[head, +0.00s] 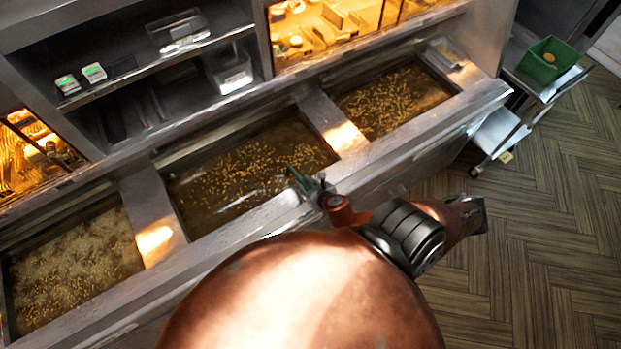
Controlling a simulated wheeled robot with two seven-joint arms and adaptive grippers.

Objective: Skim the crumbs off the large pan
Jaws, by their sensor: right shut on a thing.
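The middle frying vat (192,208) looks the largest of three and holds dark oil with many golden crumbs floating, mostly toward its middle and right. My right gripper (318,190) is at the front right rim of this vat. It is shut on a slim green tool (298,178) that points over the oil. I cannot make out the tool's far end or whether it touches the oil. My left gripper is not in view.
The left vat (75,265) is pale with foam and crumbs; the right vat (395,100) also holds crumbs. Metal dividers (152,215) separate them. A small container (447,52) sits at the far right end. A green bin (545,62) stands on a cart. Floor at right is clear.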

